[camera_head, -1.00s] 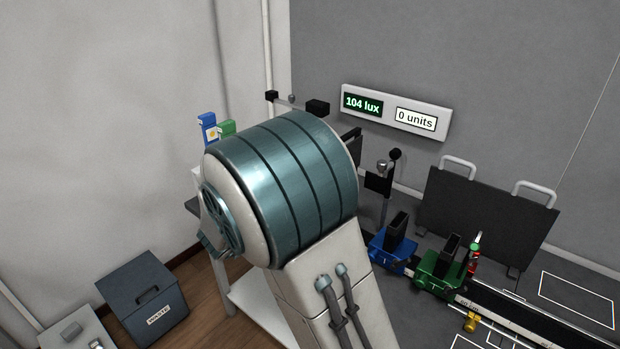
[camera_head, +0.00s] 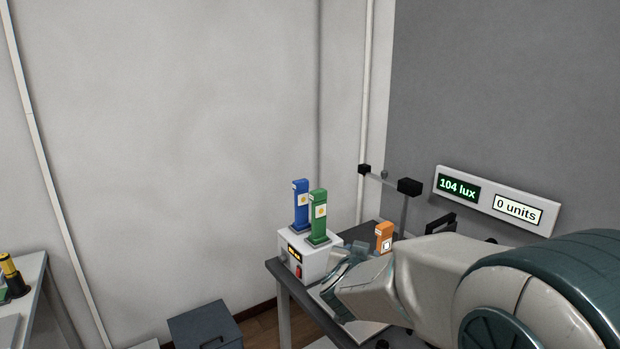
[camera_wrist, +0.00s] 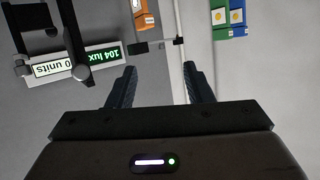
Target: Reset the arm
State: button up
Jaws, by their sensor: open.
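My arm (camera_head: 440,275) reaches in from the lower right in the head view. Its end lies over the left end of the bench, in front of the small orange block; the fingers are hard to make out there. In the wrist view my gripper (camera_wrist: 159,84) has its two dark fingers wide apart, with nothing between them. That view is upside down, with the wall and the lux display (camera_wrist: 104,53) beyond the fingers.
A blue block (camera_head: 301,206) and a green block (camera_head: 318,218) stand on a white box (camera_head: 312,262) with a small display. An orange block (camera_head: 384,237) is right of them. The wall panel (camera_head: 497,201) reads 104 lux and 0 units. A dark waste bin (camera_head: 205,326) is below left.

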jog(key=s+d+f+n+g+y, duration=0.1)
jog(key=s+f+g, duration=0.1)
jog(key=s, duration=0.7)
jog(key=s+d+f+n+g+y, duration=0.1)
jog(key=s+g, duration=0.4)
jog(key=s, duration=0.5)
jog(key=s+d+f+n+g+y, duration=0.1)
jog(key=s+f+n+g+y, duration=0.1)
jog(key=s, duration=0.7)
jog(key=shift+s+f+g, duration=0.2)
jog(key=shift+f+g, duration=0.2)
jog(key=shift+g, duration=0.4)
jog(key=shift+c, duration=1.1)
jog(key=shift+d, duration=0.15)
